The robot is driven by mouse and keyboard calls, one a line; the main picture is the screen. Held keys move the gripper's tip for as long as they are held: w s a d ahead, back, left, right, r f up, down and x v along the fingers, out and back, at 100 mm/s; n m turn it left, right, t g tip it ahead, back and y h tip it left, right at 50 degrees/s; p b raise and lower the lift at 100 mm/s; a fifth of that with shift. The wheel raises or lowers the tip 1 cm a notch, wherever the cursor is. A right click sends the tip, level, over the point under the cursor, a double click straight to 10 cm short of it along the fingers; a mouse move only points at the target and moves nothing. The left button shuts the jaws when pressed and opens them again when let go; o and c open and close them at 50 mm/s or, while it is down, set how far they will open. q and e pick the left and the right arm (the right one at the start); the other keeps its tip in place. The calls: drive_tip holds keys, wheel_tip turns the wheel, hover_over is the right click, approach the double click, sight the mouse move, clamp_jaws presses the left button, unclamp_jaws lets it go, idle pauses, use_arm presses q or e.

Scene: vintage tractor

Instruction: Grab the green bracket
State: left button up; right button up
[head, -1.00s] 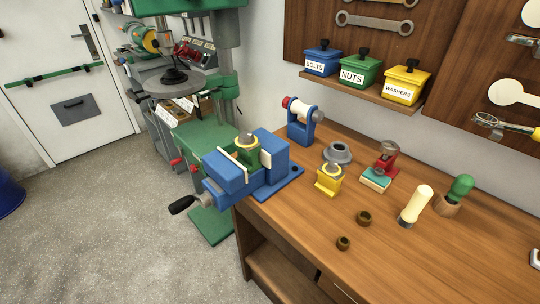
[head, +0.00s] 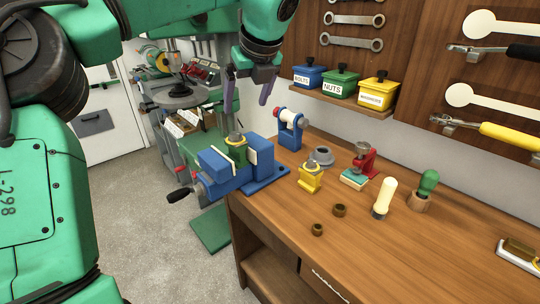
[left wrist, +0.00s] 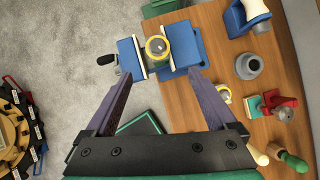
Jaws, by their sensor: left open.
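The green bracket (head: 237,154) stands upright between the jaws of the blue vise (head: 262,172) at the workbench's left corner. A round metal piece with a yellow rim sits on its top; that top faces the camera in the left wrist view (left wrist: 157,47). My left gripper (head: 247,96) is open and empty, pointing down above the vise. In the left wrist view its two purple fingers (left wrist: 159,76) are spread to either side, with the bracket between and beyond their tips, apart from it. My right gripper is not in view.
A yellow bracket (head: 310,178), a grey flanged ring (head: 323,156) and a blue stand (head: 290,132) are right of the vise. Labelled bins (head: 341,86) sit on a wall shelf behind. The bench front (head: 400,265) is mostly clear.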

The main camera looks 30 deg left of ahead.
sight(234, 134)
use_arm(q)
drive_tip(key=x, duration=0.6)
drive_tip(key=a+x, duration=0.1)
drive_tip(key=x, duration=0.3)
drive_tip(key=shift+a+r+p, duration=0.1)
drive_tip(key=shift+r+p, duration=0.2)
drive_tip(key=shift+p, duration=0.05)
drive_tip(key=p+x, duration=0.2)
drive_tip(key=x, duration=0.3)
drive_tip(key=shift+s, duration=0.2)
drive_tip(key=shift+w+a+f, duration=0.1)
drive_tip(key=shift+f, duration=0.2)
drive_tip(key=shift+c, duration=0.9)
drive_tip(key=shift+d+r, duration=0.1)
drive_tip(key=shift+d, duration=0.1)
drive_tip(key=c, duration=0.5)
drive_tip(key=shift+a, duration=0.1)
clamp_jaws()
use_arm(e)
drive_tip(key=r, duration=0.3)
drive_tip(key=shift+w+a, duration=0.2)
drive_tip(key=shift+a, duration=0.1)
